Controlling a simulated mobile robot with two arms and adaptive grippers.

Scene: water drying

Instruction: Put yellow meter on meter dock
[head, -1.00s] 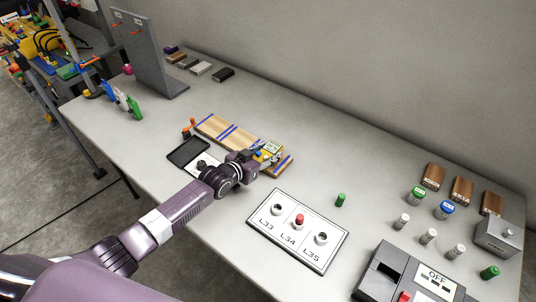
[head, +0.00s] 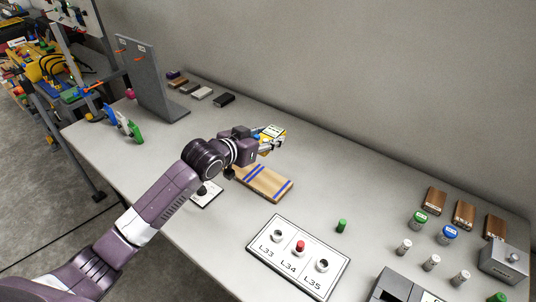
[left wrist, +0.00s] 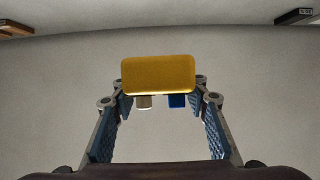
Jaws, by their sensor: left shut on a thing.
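My left gripper (head: 271,146) is shut on the yellow meter (head: 276,137), which has a pale face on top. The meter is held past the far side of the striped wooden board (head: 263,183), apparently above the table. In the left wrist view the yellow meter (left wrist: 158,75) sits at the tips of the blue-padded fingers (left wrist: 160,103), with a silver and a blue stub under it. I cannot tell for certain which thing is the meter dock. A white plate with a black knob (head: 206,193) lies beside the board, partly behind my arm. My right gripper is not in view.
A labelled panel (head: 298,257) with a red knob lies in front, with a green cylinder (head: 342,226) behind it. Bottles, vials and brown blocks (head: 463,218) stand at right. A grey upright stand (head: 153,80) is at left. The table's middle back is clear.

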